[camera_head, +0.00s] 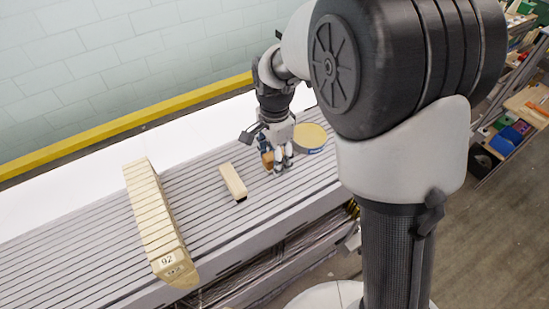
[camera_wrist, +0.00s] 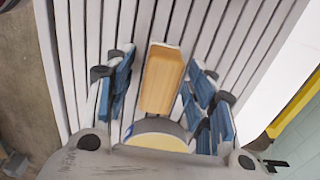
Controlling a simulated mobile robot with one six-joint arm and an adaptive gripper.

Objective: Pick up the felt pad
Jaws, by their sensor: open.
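A tan block (camera_wrist: 162,80) with a smooth top lies on the slatted surface between my gripper's fingers in the wrist view. In the head view it shows as a small orange-tan piece (camera_head: 267,160), partly hidden by the fingers. I cannot tell for certain that it is the felt pad; its material is unclear. My gripper (camera_wrist: 161,92) is open, with blue-padded fingers on both sides of the block and a gap showing at each side. In the head view my gripper (camera_head: 277,160) points down, low over the slats.
A round yellow-topped tin (camera_head: 310,137) stands right beside my gripper; its top also shows in the wrist view (camera_wrist: 158,141). A pale block (camera_head: 233,182) lies to the left. A long row of numbered wooden pieces (camera_head: 157,220) stands further left. Slats between are clear.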

